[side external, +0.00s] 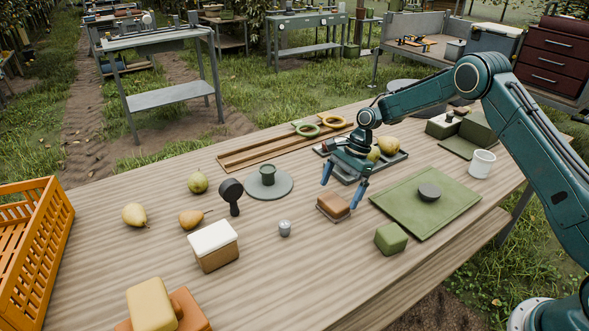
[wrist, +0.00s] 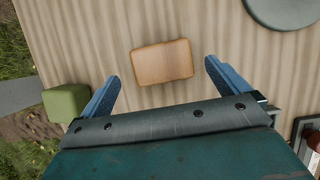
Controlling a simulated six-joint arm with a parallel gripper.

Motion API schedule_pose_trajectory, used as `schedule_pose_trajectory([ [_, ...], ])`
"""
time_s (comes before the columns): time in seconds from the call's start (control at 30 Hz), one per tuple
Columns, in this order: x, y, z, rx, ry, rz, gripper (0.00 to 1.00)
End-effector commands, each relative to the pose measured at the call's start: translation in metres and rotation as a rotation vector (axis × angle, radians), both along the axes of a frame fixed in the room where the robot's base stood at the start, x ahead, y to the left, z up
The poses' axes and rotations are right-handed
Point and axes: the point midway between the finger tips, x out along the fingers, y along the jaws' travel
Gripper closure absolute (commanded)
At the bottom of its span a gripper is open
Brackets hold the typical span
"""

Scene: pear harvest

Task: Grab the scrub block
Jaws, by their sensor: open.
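The brown block (side external: 333,206), which looks like the scrub block, lies flat on the wooden table with a thin grey layer under it. Its tan top also shows in the wrist view (wrist: 162,62), between and slightly beyond the fingertips. My gripper (side external: 342,187) is open with blue fingers pointing down just above and behind the block. In the wrist view my gripper (wrist: 162,74) has clear space between each finger and the block. I see nothing held. Whether a finger reaches below the block's top is hard to tell.
A green block (side external: 391,239) stands to the right, beside a green mat (side external: 425,215) with a dark disc. A dark tray (side external: 350,174) with yellow fruit sits close behind my gripper. A small grey object (side external: 285,228) and a round grey plate (side external: 280,187) lie left.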

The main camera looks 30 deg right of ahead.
Motion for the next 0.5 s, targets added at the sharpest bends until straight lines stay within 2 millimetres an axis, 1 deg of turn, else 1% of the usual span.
schedule_pose_trajectory([
  [0.3, 0.001, 0.014, -0.033, -0.001, 0.001, 0.002, 0.0],
  [0.4, 0.001, 0.017, -0.04, -0.001, 0.001, 0.003, 0.0],
  [0.5, 0.002, 0.018, -0.042, -0.002, -0.001, 0.002, 0.0],
])
